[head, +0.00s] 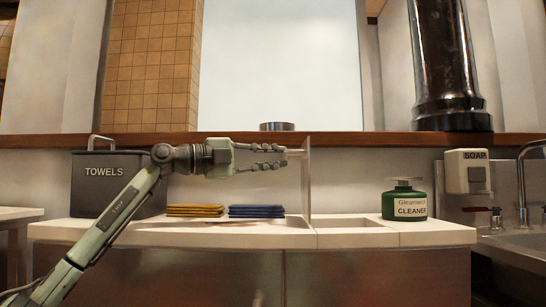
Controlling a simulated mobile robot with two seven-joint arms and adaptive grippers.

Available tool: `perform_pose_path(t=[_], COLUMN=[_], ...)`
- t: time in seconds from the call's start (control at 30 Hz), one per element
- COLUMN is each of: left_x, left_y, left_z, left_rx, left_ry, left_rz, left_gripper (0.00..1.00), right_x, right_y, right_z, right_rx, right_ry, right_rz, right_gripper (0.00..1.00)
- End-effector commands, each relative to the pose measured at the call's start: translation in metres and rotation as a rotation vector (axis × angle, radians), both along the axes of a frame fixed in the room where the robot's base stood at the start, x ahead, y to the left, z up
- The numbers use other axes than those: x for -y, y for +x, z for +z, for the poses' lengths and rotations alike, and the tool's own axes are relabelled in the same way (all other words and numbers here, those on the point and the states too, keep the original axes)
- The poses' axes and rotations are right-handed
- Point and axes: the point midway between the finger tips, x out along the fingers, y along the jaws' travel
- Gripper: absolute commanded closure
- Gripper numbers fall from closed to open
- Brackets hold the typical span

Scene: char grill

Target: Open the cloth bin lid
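A thin pale panel (307,185), which looks like the cloth bin lid, stands upright on the white counter top, edge-on to me. A small knob (295,152) sticks out from its left face near the top. Just right of its foot is a rectangular recess (355,229) in the counter; its inside is hidden. My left gripper (283,157) is level with the knob and just left of it. Its two fingers are apart, one above the other, with nothing seen between them. Whether a fingertip touches the knob I cannot tell. My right gripper is not in view.
Folded yellow cloths (195,210) and blue cloths (257,211) lie below my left gripper. A dark TOWELS box (90,190) stands behind my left arm. A green cleaner tub (403,204) stands at right, near a soap dispenser (467,172) and sink (515,250). A wooden ledge (350,139) runs behind.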

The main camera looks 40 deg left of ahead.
Motion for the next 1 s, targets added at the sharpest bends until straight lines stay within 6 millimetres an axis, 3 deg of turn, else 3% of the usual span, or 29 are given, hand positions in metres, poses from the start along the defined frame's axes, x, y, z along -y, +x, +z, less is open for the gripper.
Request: perform_pose_path(t=[0.13,0.47,0.77,1.0], left_x=[0.002,-0.002,-0.029,-0.039], left_y=[0.001,-0.003,-0.043,-0.059], left_z=[-0.004,-0.002,-0.007,-0.008], left_rx=[-0.006,-0.002,-0.008,-0.006], left_ry=[0.003,0.000,0.005,0.002], left_rz=[-0.004,0.001,0.003,-0.001], left_gripper=[0.68,0.68,0.68,0.68], right_x=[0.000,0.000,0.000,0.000], right_y=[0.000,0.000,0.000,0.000], right_z=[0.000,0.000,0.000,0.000], right_rx=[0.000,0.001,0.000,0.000], right_ry=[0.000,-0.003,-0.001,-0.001], right_rz=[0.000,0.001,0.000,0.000], right_gripper=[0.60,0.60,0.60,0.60])
